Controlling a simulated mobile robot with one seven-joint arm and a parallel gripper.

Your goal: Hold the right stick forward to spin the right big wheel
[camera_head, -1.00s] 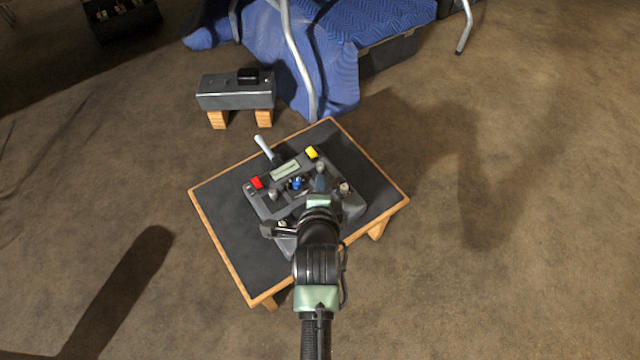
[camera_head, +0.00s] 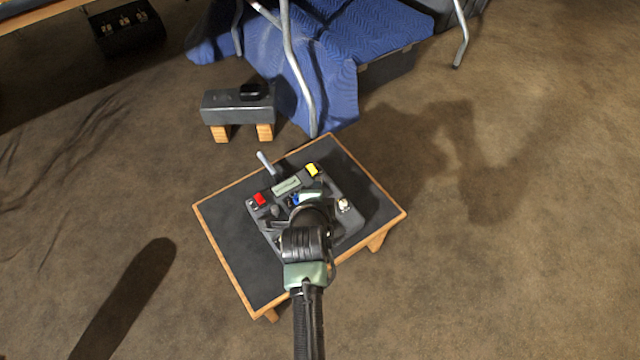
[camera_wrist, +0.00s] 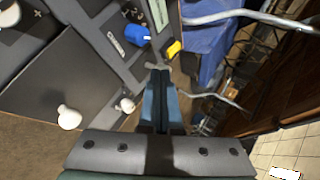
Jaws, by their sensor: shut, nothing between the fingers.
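A dark grey control box (camera_head: 341,228) sits on a low, wood-edged table (camera_head: 233,245). It has a red button (camera_head: 259,199), a yellow button (camera_head: 312,170), a small display (camera_head: 286,186) and a blue knob (camera_head: 295,199). The left stick (camera_head: 275,211) stands left of my gripper. My gripper hangs over the box's middle and right, hiding the right stick's place in the head view. In the wrist view my gripper (camera_wrist: 160,75) is shut, its tips by a small grey piece near the yellow button. Whether they touch the right stick I cannot tell. No big wheel is identifiable.
A pale knob (camera_head: 344,204) stands at the box's right side. A grey lever (camera_head: 266,162) rises at its far edge. Behind are a grey block on wooden feet (camera_head: 236,109) and a blue padded cover (camera_head: 335,88) with metal legs. Open carpet lies right.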

